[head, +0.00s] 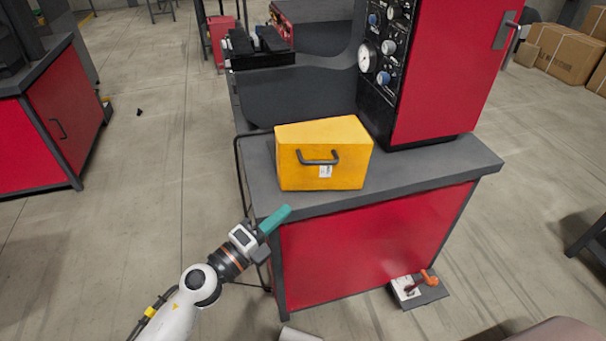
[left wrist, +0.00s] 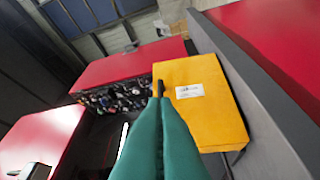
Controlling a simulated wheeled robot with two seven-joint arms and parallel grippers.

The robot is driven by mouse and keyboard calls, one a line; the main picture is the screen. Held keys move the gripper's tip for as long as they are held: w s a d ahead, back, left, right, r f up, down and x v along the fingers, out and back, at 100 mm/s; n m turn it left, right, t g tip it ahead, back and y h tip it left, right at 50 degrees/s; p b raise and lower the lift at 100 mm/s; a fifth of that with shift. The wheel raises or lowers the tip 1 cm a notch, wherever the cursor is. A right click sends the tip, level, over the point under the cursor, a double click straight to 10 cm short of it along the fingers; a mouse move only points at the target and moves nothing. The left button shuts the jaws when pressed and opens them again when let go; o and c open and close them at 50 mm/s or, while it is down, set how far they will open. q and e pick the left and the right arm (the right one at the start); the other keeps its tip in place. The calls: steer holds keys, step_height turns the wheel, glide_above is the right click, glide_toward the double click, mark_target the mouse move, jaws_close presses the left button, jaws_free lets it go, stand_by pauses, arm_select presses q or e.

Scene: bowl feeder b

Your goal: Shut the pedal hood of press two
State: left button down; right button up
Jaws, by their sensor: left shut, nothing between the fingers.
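A yellow box-shaped hood (head: 325,175) with a black handle (head: 318,158) and a white label on its front sits on the grey bench top, left of the red press cabinet. The left wrist view shows it too (left wrist: 215,110), with the handle (left wrist: 160,88) seen end-on beyond my fingertips. I see no gap under the hood and cannot tell its hinge side. My left gripper (head: 288,210), with green fingers, is shut and empty, at the bench's front left corner, below and left of the handle and apart from it. My right gripper is not in view.
The red press cabinet (head: 447,70) with gauges and knobs stands right of the hood. The bench's front edge (head: 400,194) lies below it. A floor pedal (head: 419,290) with an orange part sits by the bench's right foot. Open floor lies to the left.

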arm_select(q)
glide_toward(322, 163)
steer(key=d, duration=0.3)
steer(key=w, duration=0.4)
steer(key=shift+a+r+p, duration=0.25)
steer(key=shift+p, duration=0.15)
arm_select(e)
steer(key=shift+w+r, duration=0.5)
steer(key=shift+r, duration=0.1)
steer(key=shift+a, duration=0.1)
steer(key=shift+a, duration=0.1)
